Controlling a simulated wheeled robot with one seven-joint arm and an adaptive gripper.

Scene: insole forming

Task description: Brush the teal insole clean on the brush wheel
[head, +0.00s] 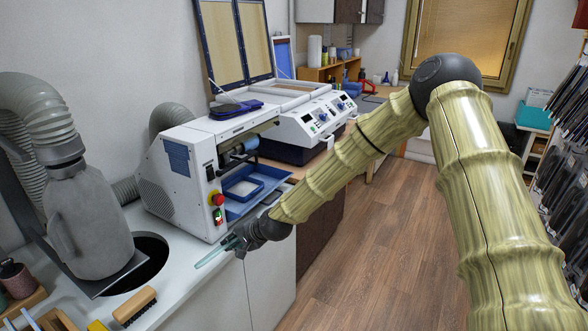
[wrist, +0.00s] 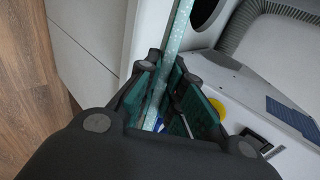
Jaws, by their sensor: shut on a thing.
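My gripper (head: 236,243) is in front of the white machine (head: 170,185), over the counter's front edge. It is shut on the thin, pale teal insole (head: 212,257), which sticks out to the left, seen nearly edge-on in the head view. In the wrist view the speckled insole (wrist: 178,35) stands up between the green finger pads of my gripper (wrist: 168,92). A dark and grey-blue roller (head: 240,150) shows in the machine's opening; I cannot tell if it is the brush wheel. The insole is apart from it.
A blue tray (head: 262,186) projects from the machine beside my gripper. A grey hood with a hose (head: 88,220) stands by a round black opening (head: 150,262) at left. A wooden brush (head: 134,306) lies on the counter (head: 190,285). The floor (head: 350,260) to the right is clear.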

